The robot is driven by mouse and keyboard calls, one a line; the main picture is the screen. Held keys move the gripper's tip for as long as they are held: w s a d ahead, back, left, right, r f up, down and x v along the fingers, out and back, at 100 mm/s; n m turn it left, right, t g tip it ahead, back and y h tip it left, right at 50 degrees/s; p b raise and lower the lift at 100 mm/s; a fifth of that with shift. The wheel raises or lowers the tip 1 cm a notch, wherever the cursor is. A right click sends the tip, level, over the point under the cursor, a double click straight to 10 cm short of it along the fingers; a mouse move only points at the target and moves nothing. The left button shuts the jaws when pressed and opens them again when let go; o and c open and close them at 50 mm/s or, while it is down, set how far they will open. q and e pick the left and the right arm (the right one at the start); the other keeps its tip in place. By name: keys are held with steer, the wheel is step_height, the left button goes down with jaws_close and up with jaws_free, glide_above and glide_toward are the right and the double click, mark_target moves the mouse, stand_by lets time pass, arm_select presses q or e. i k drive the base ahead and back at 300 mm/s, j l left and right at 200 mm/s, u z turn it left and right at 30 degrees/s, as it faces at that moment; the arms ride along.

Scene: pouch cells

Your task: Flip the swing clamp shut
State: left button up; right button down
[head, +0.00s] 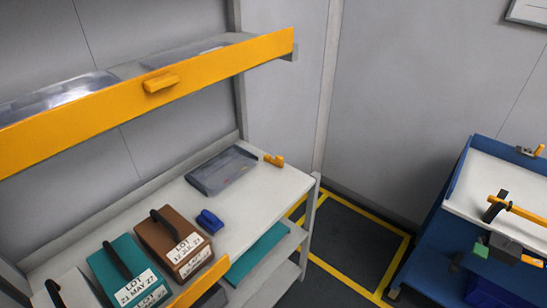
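On a blue-framed bench with a pale top (485,165) at the right edge of the head view, an orange bar (522,210) extends from a black upright piece (495,206). It looks like the swing clamp, but the picture cuts off its right end, so I cannot tell whether it is open or shut. Neither of my grippers is in view.
A rack at left has an orange-edged upper shelf (225,60). Its lower shelf (270,187) holds a teal box (112,285), a brown box (160,240), a small blue item (209,221) and a grey tray (217,172). Yellow-marked floor (345,245) lies clear between rack and bench.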

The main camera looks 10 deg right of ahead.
mark_target(279, 162)
steer(key=i+l, duration=0.2)
steer(key=l, duration=0.2)
steer(key=i+l, duration=0.2)
steer(key=l, duration=0.15)
steer(key=i+l+u, duration=0.1)
steer(key=l, duration=0.3)
steer(key=i+l, duration=0.5)
steer(key=l, duration=0.3)
